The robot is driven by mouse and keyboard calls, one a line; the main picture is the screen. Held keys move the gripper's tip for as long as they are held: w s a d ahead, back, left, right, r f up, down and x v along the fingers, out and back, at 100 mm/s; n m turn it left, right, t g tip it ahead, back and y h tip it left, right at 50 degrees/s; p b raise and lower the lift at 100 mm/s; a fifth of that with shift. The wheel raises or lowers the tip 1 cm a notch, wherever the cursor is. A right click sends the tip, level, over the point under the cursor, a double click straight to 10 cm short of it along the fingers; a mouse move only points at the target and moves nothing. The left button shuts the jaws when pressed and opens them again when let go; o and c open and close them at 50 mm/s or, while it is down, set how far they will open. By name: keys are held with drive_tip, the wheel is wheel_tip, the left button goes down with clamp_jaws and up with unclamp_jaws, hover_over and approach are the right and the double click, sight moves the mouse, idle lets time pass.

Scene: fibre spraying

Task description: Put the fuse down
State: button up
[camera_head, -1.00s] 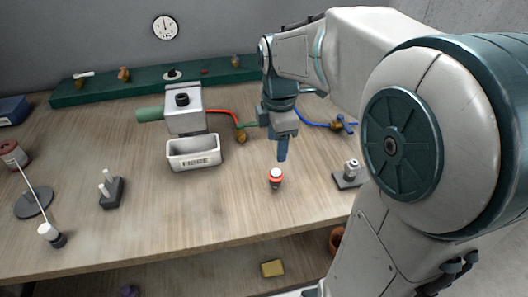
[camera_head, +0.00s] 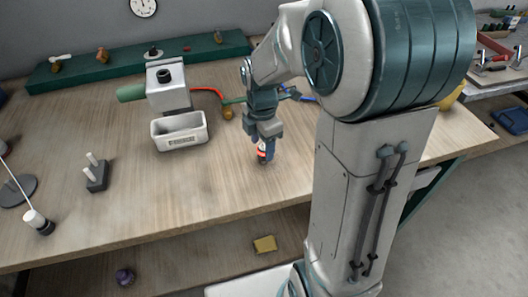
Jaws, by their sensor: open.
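A small red, white and dark cylinder (camera_head: 261,151), which looks like the fuse, is upright on the wooden workbench, partly hidden by the fingers. My gripper (camera_head: 266,153) points down right at it, with its blue fingers open and low over the bench. The fingers overlap the cylinder in this view. I cannot tell whether they touch it.
A white bin (camera_head: 180,133) stands left of my gripper, in front of a grey machine (camera_head: 168,88) with a green cylinder. The bench front is clear.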

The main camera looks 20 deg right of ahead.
sight(264, 147)
wheel_tip(264, 147, down, 4)
drive_tip(key=shift+s+d, duration=0.15)
drive_tip(key=c, duration=1.1)
drive_tip(key=shift+c, duration=0.2)
